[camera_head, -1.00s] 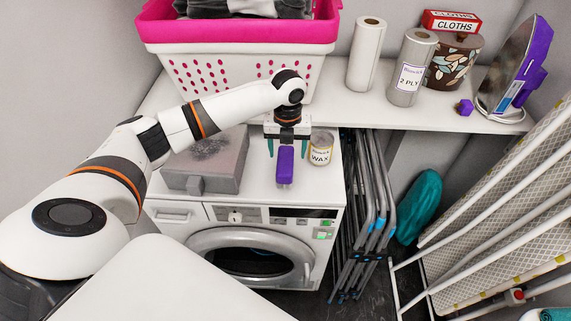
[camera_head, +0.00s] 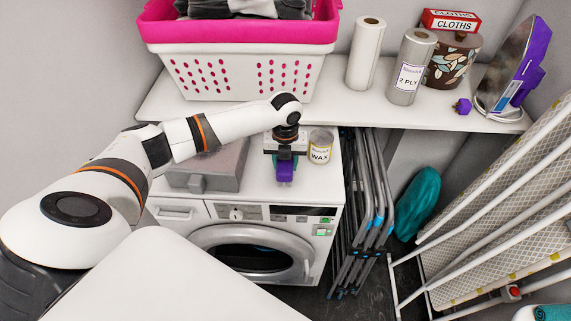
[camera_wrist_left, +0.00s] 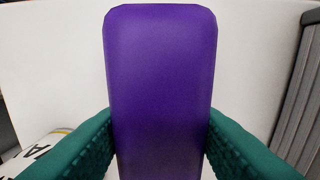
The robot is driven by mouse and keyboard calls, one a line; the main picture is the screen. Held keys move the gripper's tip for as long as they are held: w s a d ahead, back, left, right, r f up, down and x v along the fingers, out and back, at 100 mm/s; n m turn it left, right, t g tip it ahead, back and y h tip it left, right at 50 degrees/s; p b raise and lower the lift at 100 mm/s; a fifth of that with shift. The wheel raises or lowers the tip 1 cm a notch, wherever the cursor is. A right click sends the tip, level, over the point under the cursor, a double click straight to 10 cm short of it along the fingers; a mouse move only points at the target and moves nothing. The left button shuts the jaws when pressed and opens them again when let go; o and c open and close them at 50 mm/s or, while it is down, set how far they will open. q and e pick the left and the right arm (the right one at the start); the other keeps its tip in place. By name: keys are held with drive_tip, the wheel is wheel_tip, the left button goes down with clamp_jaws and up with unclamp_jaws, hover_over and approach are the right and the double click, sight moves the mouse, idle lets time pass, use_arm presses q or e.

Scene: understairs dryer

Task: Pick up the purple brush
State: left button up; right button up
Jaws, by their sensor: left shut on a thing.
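The purple brush (camera_head: 285,172) is on top of the white dryer, near its front edge, under my left gripper (camera_head: 285,164). In the left wrist view the brush (camera_wrist_left: 160,85) fills the middle, upright in the picture. The teal fingers of my left gripper (camera_wrist_left: 160,150) press on both of its sides, so the gripper is shut on it. I cannot tell whether the brush still rests on the dryer top. My right gripper is not in view.
A WAX tin (camera_head: 320,147) stands close to the right of the gripper. A grey box (camera_head: 208,170) lies to the left. Behind is a white shelf (camera_head: 365,112) with a pink-rimmed basket (camera_head: 240,65). A folded rack (camera_head: 370,210) stands right of the dryer (camera_head: 255,225).

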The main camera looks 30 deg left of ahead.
use_arm(q)
wheel_tip(320, 180, up, 10)
drive_tip(key=shift+r+b, duration=0.1)
drive_tip(key=shift+b, duration=0.75)
drive_tip(key=o, duration=0.5)
drive_tip(key=c, duration=0.4)
